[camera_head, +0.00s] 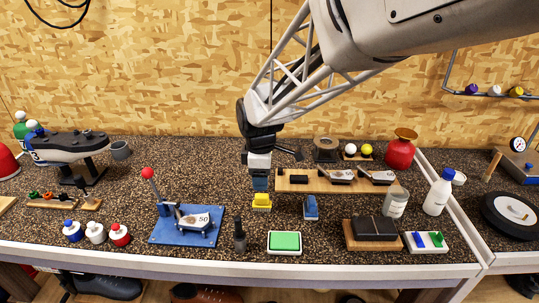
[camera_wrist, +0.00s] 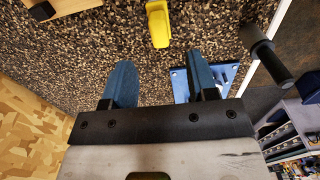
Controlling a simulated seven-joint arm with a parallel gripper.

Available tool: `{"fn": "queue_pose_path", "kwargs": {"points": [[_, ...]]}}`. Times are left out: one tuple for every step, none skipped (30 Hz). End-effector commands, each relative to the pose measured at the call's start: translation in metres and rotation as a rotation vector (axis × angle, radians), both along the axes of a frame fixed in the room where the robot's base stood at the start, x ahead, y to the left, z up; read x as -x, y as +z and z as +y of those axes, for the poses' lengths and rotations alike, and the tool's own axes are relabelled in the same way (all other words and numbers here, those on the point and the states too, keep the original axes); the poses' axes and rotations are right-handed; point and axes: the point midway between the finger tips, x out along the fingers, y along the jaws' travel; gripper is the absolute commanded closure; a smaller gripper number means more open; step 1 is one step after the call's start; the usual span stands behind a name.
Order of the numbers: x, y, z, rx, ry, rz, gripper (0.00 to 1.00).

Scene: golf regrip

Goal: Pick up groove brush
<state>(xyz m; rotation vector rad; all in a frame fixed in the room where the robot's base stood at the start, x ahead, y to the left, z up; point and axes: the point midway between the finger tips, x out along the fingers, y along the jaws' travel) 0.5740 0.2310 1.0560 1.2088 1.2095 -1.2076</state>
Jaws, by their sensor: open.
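A small yellow block-like item (camera_head: 262,202), which may be the groove brush, stands on the speckled bench just below my gripper (camera_head: 260,187). In the wrist view the yellow item (camera_wrist: 158,24) lies ahead of the gap between my blue fingers (camera_wrist: 160,68), apart from both. My gripper is open, empty and pointing down. A small blue item (camera_head: 310,208) lies to the right of the yellow one; I cannot tell for sure which of the two is the brush.
A wooden board (camera_head: 300,182) with club heads lies behind. A blue plate with a red-knobbed lever (camera_head: 186,225) is left. A dark block on wood (camera_head: 374,230) is right.

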Motion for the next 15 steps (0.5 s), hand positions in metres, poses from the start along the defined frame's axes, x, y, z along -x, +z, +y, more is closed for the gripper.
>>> {"fn": "queue_pose_path", "kwargs": {"points": [[0.000, -0.003, 0.000, 0.000, 0.000, 0.001, 0.47], [0.000, -0.004, 0.000, 0.001, 0.000, 0.001, 0.47], [0.000, -0.007, 0.000, 0.001, -0.001, 0.002, 0.47], [0.000, -0.010, 0.000, 0.001, -0.001, 0.002, 0.47], [0.000, -0.012, 0.000, 0.001, -0.001, 0.003, 0.47], [0.000, -0.016, 0.000, 0.001, -0.001, 0.003, 0.47], [0.000, -0.018, 0.000, 0.001, -0.001, 0.003, 0.47], [0.000, -0.020, 0.000, 0.001, -0.001, 0.002, 0.47], [0.000, -0.023, 0.000, 0.001, -0.001, 0.001, 0.47], [0.000, -0.024, 0.000, 0.000, -0.001, 0.001, 0.47], [0.000, -0.025, 0.000, 0.000, -0.001, 0.001, 0.47], [0.000, -0.025, 0.000, 0.000, -0.001, 0.001, 0.47], [0.000, -0.026, 0.000, 0.000, -0.001, 0.001, 0.47], [0.000, -0.025, 0.000, 0.000, -0.001, 0.001, 0.47], [0.000, -0.025, 0.000, 0.000, -0.001, 0.001, 0.47]]}}
